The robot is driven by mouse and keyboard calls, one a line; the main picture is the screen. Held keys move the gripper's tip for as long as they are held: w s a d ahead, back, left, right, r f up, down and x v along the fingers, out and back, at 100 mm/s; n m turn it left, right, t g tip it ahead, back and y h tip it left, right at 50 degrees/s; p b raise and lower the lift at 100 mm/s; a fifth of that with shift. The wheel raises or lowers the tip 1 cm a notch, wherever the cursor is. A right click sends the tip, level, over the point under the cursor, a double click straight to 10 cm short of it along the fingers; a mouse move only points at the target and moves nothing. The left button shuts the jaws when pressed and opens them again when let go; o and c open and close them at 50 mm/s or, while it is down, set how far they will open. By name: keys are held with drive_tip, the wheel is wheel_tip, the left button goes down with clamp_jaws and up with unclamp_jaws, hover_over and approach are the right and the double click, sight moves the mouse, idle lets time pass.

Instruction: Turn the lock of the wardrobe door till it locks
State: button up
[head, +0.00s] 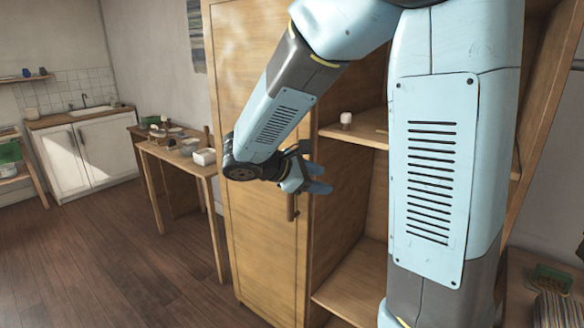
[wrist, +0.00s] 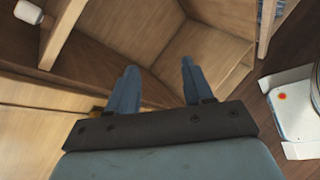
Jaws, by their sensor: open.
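The wooden wardrobe (head: 262,60) stands in front of me. Its plain door panel (head: 255,120) is on the left, with a dark upright handle (head: 291,206) near its right edge. Open shelves show to the right of it. My gripper (head: 320,179) is open and empty, just above and right of the handle, in front of the open shelves. In the wrist view, the two blue fingers (wrist: 158,80) are apart with nothing between them. A small brass-coloured patch (wrist: 97,110) shows beside the left finger's base; I cannot tell if it is the lock.
A small white object (head: 346,119) sits on the wardrobe's upper shelf (head: 355,136). A wooden table (head: 178,155) with clutter stands to the left of the wardrobe. A sink cabinet (head: 85,155) is at the far left. The wooden floor (head: 120,260) at the front left is clear.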

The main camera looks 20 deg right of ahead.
drive_tip(key=w+a+f+n+t+h, duration=0.2)
drive_tip(key=w+a+f+n+t, duration=0.3)
drive_tip(key=w+a+n+t, duration=0.5)
drive_tip(key=w+d+g, duration=0.1)
drive_tip(key=w+d, duration=0.3)
drive_tip(key=w+d+g, duration=0.1)
drive_tip(key=w+d, duration=0.4)
drive_tip(key=shift+r+m, duration=0.15)
drive_tip(key=shift+m, duration=0.15)
clamp_jaws()
